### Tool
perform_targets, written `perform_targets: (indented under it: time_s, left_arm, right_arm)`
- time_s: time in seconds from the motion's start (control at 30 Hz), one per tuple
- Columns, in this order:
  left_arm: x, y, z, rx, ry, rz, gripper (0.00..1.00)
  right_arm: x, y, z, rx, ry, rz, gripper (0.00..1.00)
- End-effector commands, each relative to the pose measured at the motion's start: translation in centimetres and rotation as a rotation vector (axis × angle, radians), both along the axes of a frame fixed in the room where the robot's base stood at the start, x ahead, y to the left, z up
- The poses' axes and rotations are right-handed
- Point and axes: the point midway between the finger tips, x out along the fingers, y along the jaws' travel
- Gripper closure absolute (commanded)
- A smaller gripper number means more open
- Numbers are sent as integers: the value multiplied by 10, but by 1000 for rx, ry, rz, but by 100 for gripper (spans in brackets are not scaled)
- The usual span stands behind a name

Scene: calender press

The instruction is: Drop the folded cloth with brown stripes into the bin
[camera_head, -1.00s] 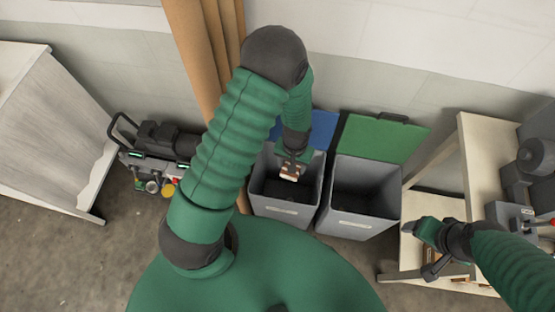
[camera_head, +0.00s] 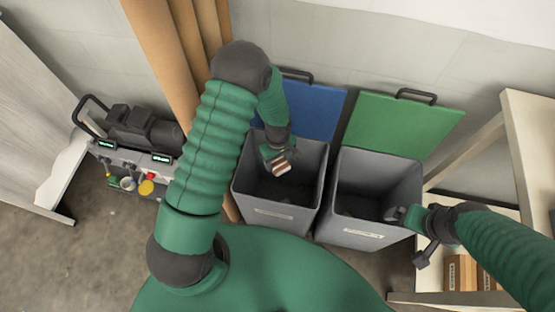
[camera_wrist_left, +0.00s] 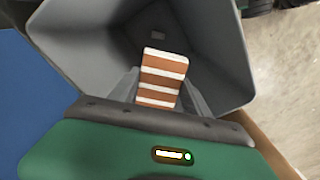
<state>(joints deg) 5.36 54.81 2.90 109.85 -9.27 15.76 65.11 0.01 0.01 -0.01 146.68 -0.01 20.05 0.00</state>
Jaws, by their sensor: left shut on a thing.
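The folded cloth with brown stripes (camera_head: 282,166) shows brown and white bands. My left gripper (camera_head: 279,160) is shut on it and holds it over the mouth of the grey bin with the blue lid (camera_head: 275,213). In the left wrist view the cloth (camera_wrist_left: 163,77) sticks out from between the fingers, with the dark bin inside (camera_wrist_left: 160,37) beyond it. A second grey bin with a green lid (camera_head: 360,236) stands to the right. My right gripper (camera_head: 403,215) is by that bin's front right edge; I cannot tell whether its jaws are open.
The blue lid (camera_head: 315,108) and green lid (camera_head: 405,125) stand open against the wall. Brown rolls (camera_head: 175,50) stand behind my left arm. A black and grey machine (camera_head: 140,135) sits at left. A pale shelf with boxes (camera_head: 460,272) is at right.

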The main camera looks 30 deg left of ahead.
Motion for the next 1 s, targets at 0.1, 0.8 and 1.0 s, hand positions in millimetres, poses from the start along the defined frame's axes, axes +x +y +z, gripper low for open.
perform_targets:
  time_s: [0.1,0.8,1.0]
  left_arm:
    - [0,0,-11,0,-1,1,90]
    - [0,0,-8,0,0,-1,19]
    - [1,0,20,1,-3,-2,19]
  right_arm:
    - [0,0,-10,0,0,0,0]
    - [0,0,-8,0,0,0,0]
    - [0,0,2,0,0,0,0]
